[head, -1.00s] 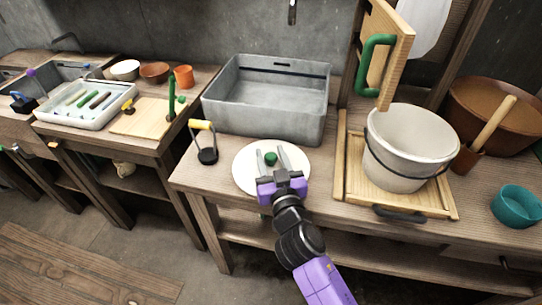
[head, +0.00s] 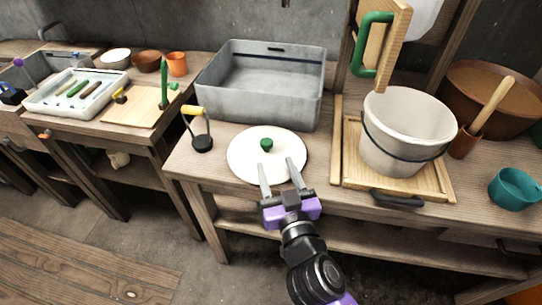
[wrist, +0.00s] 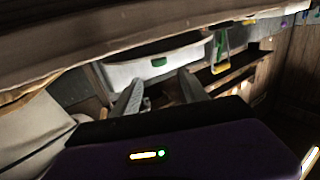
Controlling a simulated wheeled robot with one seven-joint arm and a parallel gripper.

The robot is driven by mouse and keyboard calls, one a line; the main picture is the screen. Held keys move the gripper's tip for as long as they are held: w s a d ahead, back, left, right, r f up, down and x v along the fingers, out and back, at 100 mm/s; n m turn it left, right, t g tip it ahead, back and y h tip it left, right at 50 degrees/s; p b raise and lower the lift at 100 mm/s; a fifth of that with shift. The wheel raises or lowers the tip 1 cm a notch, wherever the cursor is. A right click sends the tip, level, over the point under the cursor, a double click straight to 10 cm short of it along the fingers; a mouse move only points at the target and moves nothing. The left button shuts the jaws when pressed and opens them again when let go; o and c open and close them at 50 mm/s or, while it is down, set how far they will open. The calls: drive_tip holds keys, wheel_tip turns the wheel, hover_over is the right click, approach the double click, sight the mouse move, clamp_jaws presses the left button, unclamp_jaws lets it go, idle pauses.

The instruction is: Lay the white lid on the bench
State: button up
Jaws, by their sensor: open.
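The white lid (head: 246,157) is a round disc with a green knob (head: 266,145) on top. It lies flat on the wooden bench (head: 228,196), in front of the grey basin. My gripper (head: 282,175) is open and empty, with its fingertips over the front part of the lid, short of the knob. In the wrist view my two grey fingers (wrist: 157,88) stand apart, with the green knob (wrist: 159,62) beyond them. Whether the fingers touch the lid cannot be told.
A grey basin (head: 262,95) stands behind the lid. A black tool with a yellow handle (head: 193,111) stands to its left. A white bucket (head: 408,125) on a wooden tray (head: 350,160) is to the right. A teal cup (head: 514,188) is at the far right.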

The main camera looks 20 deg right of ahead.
drive_tip(key=shift+s+a, duration=0.2)
drive_tip(key=shift+s, duration=0.95)
drive_tip(key=shift+s+f, duration=0.25)
drive_tip(key=s+f+n+g+y, duration=0.1)
drive_tip(key=s+f+y, duration=0.15)
drive_tip(key=s, duration=0.45)
drive_tip(key=s+f+n+g+y, duration=0.1)
drive_tip(key=s+f, duration=0.3)
drive_tip(key=s, duration=0.3)
drive_tip(key=s+d+r, duration=0.1)
drive_tip(key=s+r, duration=0.1)
drive_tip(key=s, duration=0.6)
drive_tip(key=s+d+r+g, duration=0.1)
drive_tip(key=s+r, duration=0.1)
drive_tip(key=s, duration=0.7)
drive_tip(key=shift+s, duration=0.15)
drive_tip(key=shift+r, duration=0.1)
